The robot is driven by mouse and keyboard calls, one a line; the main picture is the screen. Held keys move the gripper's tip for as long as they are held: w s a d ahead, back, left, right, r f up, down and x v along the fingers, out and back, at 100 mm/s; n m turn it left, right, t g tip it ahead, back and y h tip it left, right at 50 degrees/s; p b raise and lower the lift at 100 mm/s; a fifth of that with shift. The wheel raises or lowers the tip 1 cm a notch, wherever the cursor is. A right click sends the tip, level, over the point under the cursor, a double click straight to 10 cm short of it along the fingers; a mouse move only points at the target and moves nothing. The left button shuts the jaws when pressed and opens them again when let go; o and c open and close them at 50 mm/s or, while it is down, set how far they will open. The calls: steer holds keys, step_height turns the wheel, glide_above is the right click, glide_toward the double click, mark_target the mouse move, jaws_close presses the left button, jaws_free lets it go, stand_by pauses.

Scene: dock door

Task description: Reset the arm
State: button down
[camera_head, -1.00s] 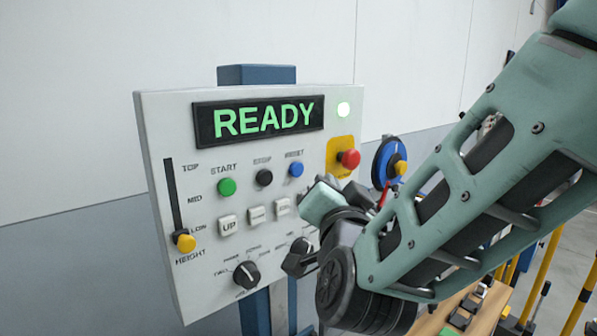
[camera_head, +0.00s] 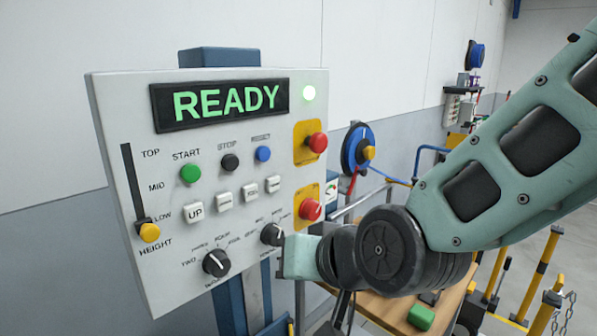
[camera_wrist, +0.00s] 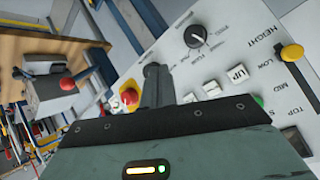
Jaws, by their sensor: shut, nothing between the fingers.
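My gripper (camera_wrist: 154,85) shows in the wrist view as two dark fingers shut together with nothing between them. In the head view my arm comes in from the right, and its wrist hangs just right of the control panel's lower edge; the fingertips are hard to make out there. The white control panel (camera_head: 135,270) shows a lit screen (camera_head: 222,103) reading READY in green. The panel also shows tilted in the wrist view (camera_wrist: 150,55), beyond the fingers. I cannot tell the exact gap between gripper and panel.
The panel bears a yellow height slider (camera_head: 150,232) near LOW, several buttons, two dark knobs and two red mushroom buttons (camera_head: 317,142). A blue reel (camera_head: 356,148) is on the wall behind. A wooden table (camera_head: 380,312) with a green block (camera_head: 421,317) and yellow-black posts stand at right.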

steer(key=s+d+f+n+g+h, duration=0.2)
steer(key=s+d+f+g+h, duration=0.1)
steer(key=s+d, duration=0.4)
steer(key=s+d+f+n+g+h+b, duration=0.1)
steer(key=s+d+f+n+g+h, duration=0.2)
steer(key=s+d, duration=0.5)
steer(key=shift+s+f+n+g, duration=0.3)
steer(key=shift+s+f+g, duration=0.35)
steer(key=shift+g, duration=0.45)
